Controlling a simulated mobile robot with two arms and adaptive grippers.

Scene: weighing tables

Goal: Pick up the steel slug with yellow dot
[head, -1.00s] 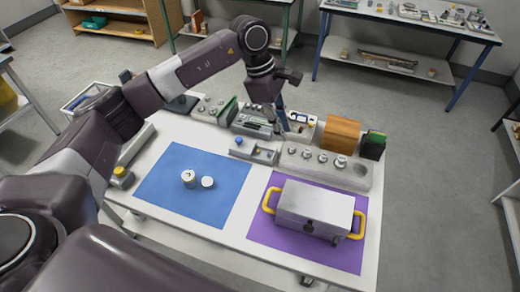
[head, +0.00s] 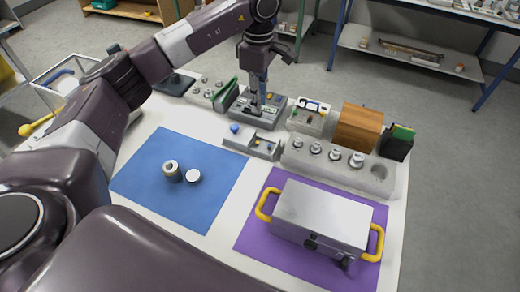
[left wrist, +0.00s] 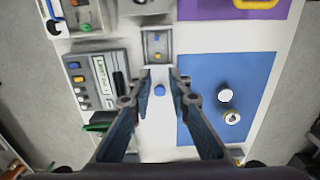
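A small grey tray (head: 265,147) lies behind the blue mat; it also shows in the left wrist view (left wrist: 147,46). In its recess is a small piece with a yellow dot (left wrist: 157,57), apparently the steel slug, beside a bluish spot (left wrist: 156,37). The slug's body is too small to make out. My left gripper (head: 255,108) is open and empty above the table, fingers apart (left wrist: 158,82). My right gripper is not in view.
A ring-shaped steel piece (head: 172,171) and a pale disc (head: 193,176) stand on the blue mat (head: 140,180). A metal box (head: 322,212) with yellow handles sits on the purple mat (head: 255,240). Weights stand in a grey block (head: 370,178). A labelled device (left wrist: 100,75) is beside the tray.

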